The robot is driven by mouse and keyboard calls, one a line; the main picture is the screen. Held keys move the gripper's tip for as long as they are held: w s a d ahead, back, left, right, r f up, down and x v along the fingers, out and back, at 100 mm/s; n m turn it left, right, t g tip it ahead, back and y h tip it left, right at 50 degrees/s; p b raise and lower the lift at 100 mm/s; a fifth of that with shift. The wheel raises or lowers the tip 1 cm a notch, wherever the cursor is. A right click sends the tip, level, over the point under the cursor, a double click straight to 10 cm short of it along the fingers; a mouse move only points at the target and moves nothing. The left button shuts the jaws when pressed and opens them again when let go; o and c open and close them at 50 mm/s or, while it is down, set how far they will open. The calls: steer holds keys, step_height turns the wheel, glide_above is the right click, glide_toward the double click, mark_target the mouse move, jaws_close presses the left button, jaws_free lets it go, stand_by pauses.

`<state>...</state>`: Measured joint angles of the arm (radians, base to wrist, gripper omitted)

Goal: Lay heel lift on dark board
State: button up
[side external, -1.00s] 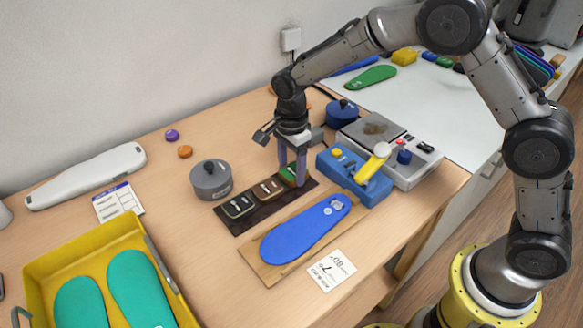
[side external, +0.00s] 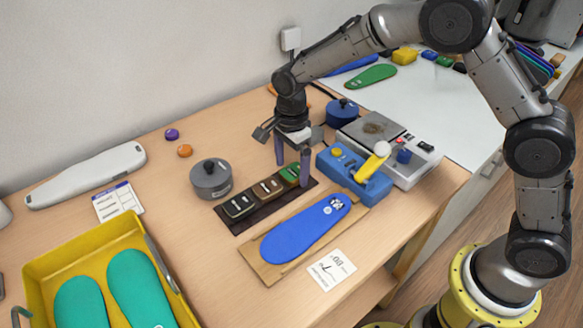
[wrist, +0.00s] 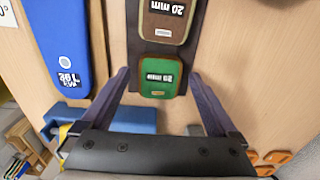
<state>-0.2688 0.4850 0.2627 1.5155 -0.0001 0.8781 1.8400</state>
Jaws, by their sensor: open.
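The green heel lift (side external: 290,174) lies on the right end of the dark board (side external: 262,212), beside a brown lift (side external: 268,187) and a dark lift (side external: 239,205). In the wrist view the green lift (wrist: 160,75) lies flat with its label showing, in line with the brown lift (wrist: 167,17) marked 20 mm. My gripper (side external: 293,174) is open above the green lift. In the wrist view its fingers (wrist: 158,77) stand apart on either side of the lift, with visible gaps.
A blue insole (side external: 305,229) lies on a wooden board in front. A blue fixture (side external: 352,180) stands close on the right, and a grey lidded pot (side external: 211,179) on the left. A yellow tray (side external: 65,255) holds teal insoles.

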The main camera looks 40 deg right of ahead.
mark_target(292, 173)
step_height(292, 173, up, 12)
steer(key=shift+f, duration=0.2)
steer(key=s+d+r+n+t, duration=0.1)
steer(key=s+d+r+n, duration=0.25)
steer(key=s, duration=0.35)
steer(key=s+d+r+n+t, duration=0.25)
steer(key=s+d+n, duration=0.2)
steer(key=s, duration=0.25)
steer(key=s+d+r+n+t, duration=0.1)
steer(key=s+d+r+n, duration=0.25)
steer(key=s, duration=0.25)
steer(key=s+d+f+n+t, duration=0.1)
steer(key=s+f+n, duration=0.2)
steer(key=s+n, duration=0.3)
steer(key=s, duration=0.3)
steer(key=shift+s+f, duration=0.2)
steer(key=shift+f, duration=0.05)
